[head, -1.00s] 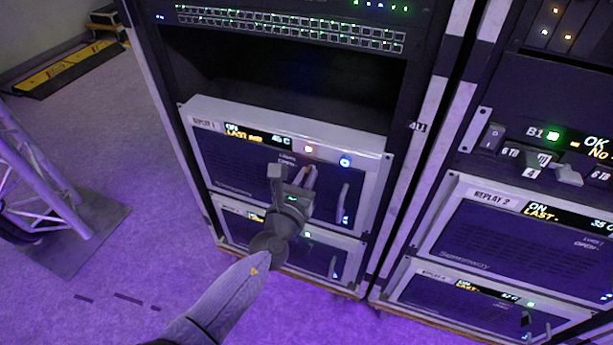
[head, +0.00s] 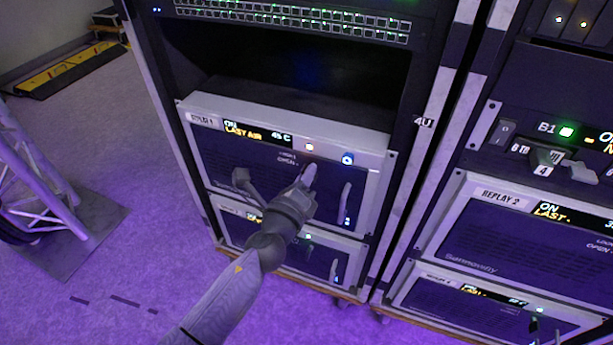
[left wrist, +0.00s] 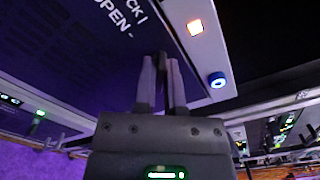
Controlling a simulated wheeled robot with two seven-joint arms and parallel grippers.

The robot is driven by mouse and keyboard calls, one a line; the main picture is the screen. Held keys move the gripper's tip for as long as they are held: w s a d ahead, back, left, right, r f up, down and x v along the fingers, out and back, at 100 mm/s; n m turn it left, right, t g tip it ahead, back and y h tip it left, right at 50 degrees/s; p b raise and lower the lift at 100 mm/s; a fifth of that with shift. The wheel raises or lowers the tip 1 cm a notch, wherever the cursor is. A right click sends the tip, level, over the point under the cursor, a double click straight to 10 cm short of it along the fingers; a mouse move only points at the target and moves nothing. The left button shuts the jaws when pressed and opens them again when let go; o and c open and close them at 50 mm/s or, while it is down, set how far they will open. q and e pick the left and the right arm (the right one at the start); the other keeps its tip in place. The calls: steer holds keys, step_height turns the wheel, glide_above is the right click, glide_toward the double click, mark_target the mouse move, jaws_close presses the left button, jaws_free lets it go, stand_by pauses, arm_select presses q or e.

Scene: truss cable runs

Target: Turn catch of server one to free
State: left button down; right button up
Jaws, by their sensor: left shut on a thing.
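Server one, labelled Replay 1 (head: 225,165), sits in the left rack below an empty bay, its lit display reading ON. My left gripper (head: 309,174) is at its front, below the orange and blue lights and beside the lock/open lettering. In the left wrist view, my left gripper's fingers (left wrist: 163,80) are close together at the server front, shut on the small dark catch (left wrist: 162,58). The fingers hide most of the catch, so I cannot tell its angle. My right gripper is not in view.
A handle (head: 346,203) stands out from server one, just right of my gripper. Another server (head: 325,262) sits below. A second rack with Replay 2 (head: 480,240) stands at right. A truss (head: 40,190) stands at left, with open floor between.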

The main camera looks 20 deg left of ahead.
arm_select(q)
steer(key=shift+f+n, duration=0.15)
steer(key=shift+n, duration=3.65)
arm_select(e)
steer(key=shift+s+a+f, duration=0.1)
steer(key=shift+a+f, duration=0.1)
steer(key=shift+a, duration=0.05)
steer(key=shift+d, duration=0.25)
arm_select(q)
steer(key=c, duration=0.7)
jaws_free()
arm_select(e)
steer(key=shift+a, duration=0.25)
arm_select(q)
steer(key=shift+s, duration=0.1)
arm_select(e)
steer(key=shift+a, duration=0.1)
